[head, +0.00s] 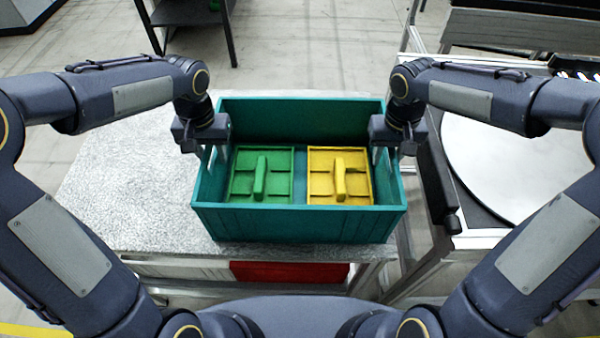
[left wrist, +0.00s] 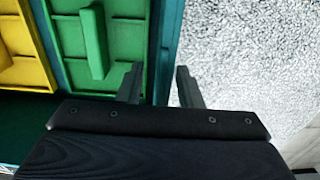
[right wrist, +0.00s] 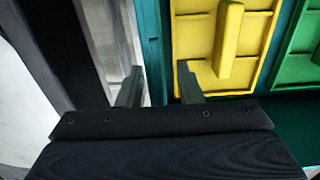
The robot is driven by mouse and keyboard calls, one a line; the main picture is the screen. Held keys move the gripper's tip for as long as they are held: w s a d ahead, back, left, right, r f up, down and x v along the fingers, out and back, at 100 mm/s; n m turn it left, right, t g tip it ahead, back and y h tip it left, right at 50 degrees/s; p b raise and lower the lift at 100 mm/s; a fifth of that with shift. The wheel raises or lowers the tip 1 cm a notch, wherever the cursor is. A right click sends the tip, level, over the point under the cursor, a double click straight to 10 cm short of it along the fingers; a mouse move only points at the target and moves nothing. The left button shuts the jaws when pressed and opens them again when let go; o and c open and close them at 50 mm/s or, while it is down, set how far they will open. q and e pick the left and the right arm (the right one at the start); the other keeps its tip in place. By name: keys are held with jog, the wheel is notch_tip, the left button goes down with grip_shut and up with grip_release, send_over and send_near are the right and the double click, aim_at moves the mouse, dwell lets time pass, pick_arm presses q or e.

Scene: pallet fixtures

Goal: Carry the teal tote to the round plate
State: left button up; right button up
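The teal tote (head: 290,222) stands upright on a speckled grey table. It holds a green insert (head: 247,185) and a yellow insert (head: 322,183), each with a raised handle. My left gripper (head: 217,158) is at the tote's left wall; in the left wrist view its open fingers lie either side of the wall (left wrist: 167,45). My right gripper (head: 389,157) is at the right wall; in the right wrist view its fingers are apart with the wall (right wrist: 150,45) between them. The round plate (head: 525,165) is a pale disc to the right, partly hidden by my right arm.
The speckled tabletop (head: 130,185) has free room left of the tote. A dark bar (head: 436,185) and metal frame edge separate the table from the plate. A red panel (head: 290,272) shows below the table's front edge. A dark rack (head: 520,30) stands at the back right.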

pick_arm(q)
jog(key=shift+c, duration=0.2)
pick_arm(e)
jog(key=shift+c, duration=0.2)
pick_arm(q)
grip_shut()
pick_arm(e)
grip_shut()
pick_arm(q)
jog(key=shift+r, duration=0.1)
pick_arm(e)
jog(key=shift+r, duration=0.1)
dwell(0.4)
